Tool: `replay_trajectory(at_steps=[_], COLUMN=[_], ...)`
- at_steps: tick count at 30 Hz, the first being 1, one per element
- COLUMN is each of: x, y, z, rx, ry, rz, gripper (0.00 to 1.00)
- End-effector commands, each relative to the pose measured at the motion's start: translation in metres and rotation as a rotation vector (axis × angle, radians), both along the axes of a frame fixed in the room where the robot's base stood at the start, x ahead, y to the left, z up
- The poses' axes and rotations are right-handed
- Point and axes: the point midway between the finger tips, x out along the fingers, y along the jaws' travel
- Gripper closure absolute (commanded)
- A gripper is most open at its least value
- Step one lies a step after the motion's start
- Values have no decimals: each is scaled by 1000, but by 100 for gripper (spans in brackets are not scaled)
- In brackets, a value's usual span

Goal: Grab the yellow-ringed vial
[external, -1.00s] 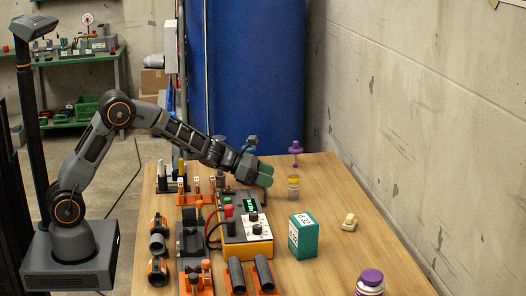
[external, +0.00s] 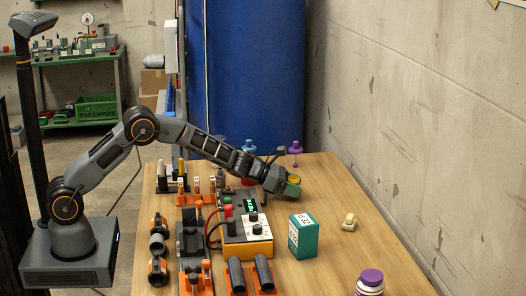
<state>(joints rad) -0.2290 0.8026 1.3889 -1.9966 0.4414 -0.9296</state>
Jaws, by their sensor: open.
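The yellow-ringed vial (external: 293,180) stands toward the back of the wooden table, and now only a bit of its yellow shows at my gripper. The rest of it is hidden by the fingers. My gripper (external: 288,187) is open, with its green fingers at the vial. I cannot tell whether the vial is between the fingers or just behind them.
A purple-topped item (external: 295,148) stands behind the gripper. An orange-black meter (external: 245,230) with cables sits in front, to the left. A teal box (external: 303,236), a cream block (external: 349,222) and a purple-lidded jar (external: 370,283) stand on the right. The wooden table (external: 330,185) is clear right of the gripper.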

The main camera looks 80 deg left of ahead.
Motion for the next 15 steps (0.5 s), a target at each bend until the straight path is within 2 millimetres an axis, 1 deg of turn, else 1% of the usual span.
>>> replay_trajectory(at_steps=[5,15], x=[0,0], y=[0,0], z=[0,0], rx=[0,0], ry=[0,0], rz=[0,0], gripper=[36,68])
